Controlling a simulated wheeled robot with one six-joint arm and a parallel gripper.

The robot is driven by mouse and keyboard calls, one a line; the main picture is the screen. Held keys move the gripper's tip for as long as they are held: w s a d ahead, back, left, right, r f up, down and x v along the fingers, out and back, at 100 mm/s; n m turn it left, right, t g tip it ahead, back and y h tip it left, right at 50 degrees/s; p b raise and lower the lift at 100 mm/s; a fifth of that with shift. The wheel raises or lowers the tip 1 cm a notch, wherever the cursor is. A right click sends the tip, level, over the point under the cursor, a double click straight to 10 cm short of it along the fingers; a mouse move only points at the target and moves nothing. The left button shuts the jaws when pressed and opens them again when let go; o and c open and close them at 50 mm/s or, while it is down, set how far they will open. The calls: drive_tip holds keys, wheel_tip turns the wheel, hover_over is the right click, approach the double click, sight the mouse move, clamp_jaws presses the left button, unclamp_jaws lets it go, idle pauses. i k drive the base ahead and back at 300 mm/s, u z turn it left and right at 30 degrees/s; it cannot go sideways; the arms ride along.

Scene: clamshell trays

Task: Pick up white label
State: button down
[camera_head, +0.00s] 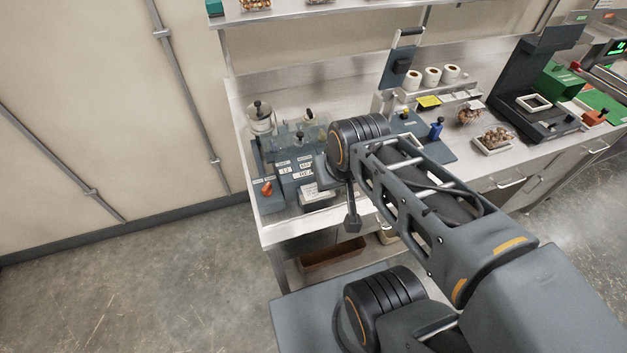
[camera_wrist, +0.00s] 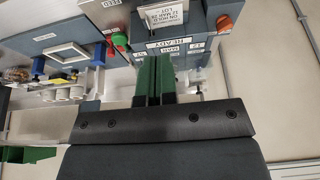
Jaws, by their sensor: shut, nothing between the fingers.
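A white label with printed lines (camera_wrist: 163,12) shows upside down at the top of the wrist view, on or against the grey labelled machine (camera_wrist: 190,22). A white label-like piece (camera_head: 316,192) is at the machine's front in the head view; I cannot tell if it is loose or fixed. My gripper (camera_wrist: 155,62) has its green fingers together with nothing between them. The fingers point at the machine, below the label in the wrist view, and appear apart from it. In the head view my arm hides part of the bench, and the fingers cannot be made out.
An orange-red knob (camera_head: 267,189) is at the machine's left. White label rolls (camera_head: 432,76) stand on a shelf to the right. A blue-topped item (camera_head: 437,129) and a tray of brown pieces (camera_head: 494,139) are farther right. Open floor lies to the left.

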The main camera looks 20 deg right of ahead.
sight(311, 192)
drive_tip(key=u, duration=0.05)
drive_tip(key=k, duration=1.1)
drive_tip(key=u, duration=0.7)
drive_tip(key=i, duration=1.25)
drive_tip(key=z, duration=0.5)
